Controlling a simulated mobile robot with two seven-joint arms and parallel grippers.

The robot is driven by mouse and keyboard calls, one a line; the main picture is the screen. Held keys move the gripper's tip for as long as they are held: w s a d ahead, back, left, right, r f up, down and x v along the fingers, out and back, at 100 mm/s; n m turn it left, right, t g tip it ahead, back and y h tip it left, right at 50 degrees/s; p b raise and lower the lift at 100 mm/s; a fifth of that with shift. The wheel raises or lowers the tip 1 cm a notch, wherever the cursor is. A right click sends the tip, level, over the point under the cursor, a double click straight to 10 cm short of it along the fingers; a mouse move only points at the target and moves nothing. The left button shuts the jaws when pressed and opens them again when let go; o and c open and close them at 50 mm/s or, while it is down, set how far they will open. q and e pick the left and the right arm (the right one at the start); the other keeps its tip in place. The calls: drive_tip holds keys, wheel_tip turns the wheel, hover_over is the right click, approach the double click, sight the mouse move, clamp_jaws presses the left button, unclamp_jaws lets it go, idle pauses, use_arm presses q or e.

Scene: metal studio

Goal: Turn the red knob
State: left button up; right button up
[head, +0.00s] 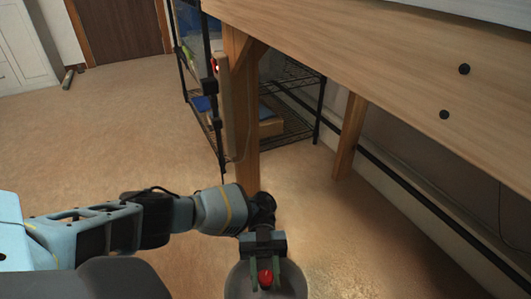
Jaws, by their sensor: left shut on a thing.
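The red knob (265,278) shows at the bottom of the head view, on top of a rounded grey metal body (290,280) that the picture's lower edge cuts off. My left arm reaches in from the left, and my left gripper (264,266) is right at the knob. Its two green fingers stand on either side of the knob and are shut on it. Part of the knob is hidden between the fingers. My right gripper is not in view.
A wooden workbench (400,70) spans the upper right, its leg (246,150) close beyond my left gripper. A black wire shelf (290,110) holding boxes stands behind it. A wooden door (118,28) and white cabinet (25,50) are at the back left. The floor (110,130) at left is clear.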

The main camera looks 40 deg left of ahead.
use_arm(q)
drive_tip(key=shift+d, duration=0.1)
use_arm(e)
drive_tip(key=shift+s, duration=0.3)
use_arm(q)
drive_tip(key=o, duration=1)
drive_tip(key=shift+s, duration=0.1)
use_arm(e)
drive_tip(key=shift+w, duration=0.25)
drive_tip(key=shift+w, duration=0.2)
